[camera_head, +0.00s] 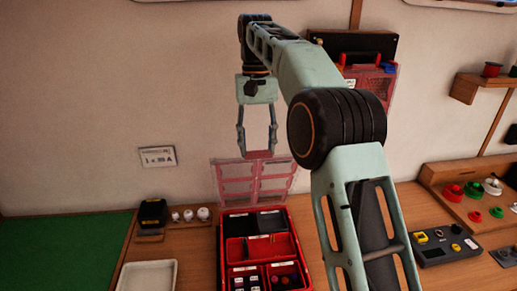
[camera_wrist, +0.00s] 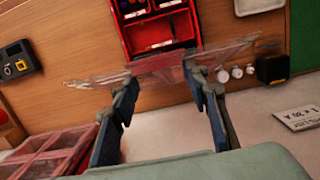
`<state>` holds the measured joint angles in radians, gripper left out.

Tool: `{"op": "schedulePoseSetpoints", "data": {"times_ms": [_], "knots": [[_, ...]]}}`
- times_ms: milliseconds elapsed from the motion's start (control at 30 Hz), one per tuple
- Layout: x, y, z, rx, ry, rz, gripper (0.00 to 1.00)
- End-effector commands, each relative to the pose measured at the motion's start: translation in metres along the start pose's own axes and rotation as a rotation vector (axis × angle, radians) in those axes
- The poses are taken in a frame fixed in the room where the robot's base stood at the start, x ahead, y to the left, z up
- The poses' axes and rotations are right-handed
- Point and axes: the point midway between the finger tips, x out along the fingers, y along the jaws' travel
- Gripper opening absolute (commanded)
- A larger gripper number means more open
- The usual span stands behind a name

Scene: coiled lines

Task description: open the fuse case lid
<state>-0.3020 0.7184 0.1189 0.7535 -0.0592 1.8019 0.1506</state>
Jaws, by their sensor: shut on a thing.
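The red fuse case (camera_head: 221,248) stands on the wooden bench, with compartments holding dark and red parts. Its clear, red-tinted lid (camera_head: 236,187) stands raised at the back of the case, close to upright. My gripper (camera_head: 258,153) is at the lid's upper edge, shut on it. In the wrist view, my gripper (camera_wrist: 160,75) has its fingers on either side of the lid's edge (camera_wrist: 110,80), with the open red case (camera_wrist: 127,42) beyond. The exact finger contact is hard to make out.
A white tray (camera_head: 147,276), green mat (camera_head: 60,255) and dark box (camera_head: 152,213) with white knobs are left. A grey button box (camera_head: 445,246) and wooden rack (camera_head: 440,178) are right. Another clear red-tinted panel (camera_head: 378,82) hangs behind my arm.

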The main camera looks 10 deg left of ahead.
Motion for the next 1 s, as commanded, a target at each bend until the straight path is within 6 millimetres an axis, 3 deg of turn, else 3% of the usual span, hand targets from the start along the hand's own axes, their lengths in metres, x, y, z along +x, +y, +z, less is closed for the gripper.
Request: {"op": "schedulePoseSetpoints", "data": {"times_ms": [567, 600, 833, 1000], "knots": [[0.0048, 0.0010, -0.0062, 0.002, -0.001, 0.002, 0.00], [0.0048, 0.0010, -0.0062, 0.002, -0.001, 0.002, 0.45], [0.0021, 0.0004, -0.0050, 0.001, 0.000, 0.001, 0.70], [0.0009, 0.0001, -0.0044, 0.001, 0.000, 0.000, 0.70]]}}
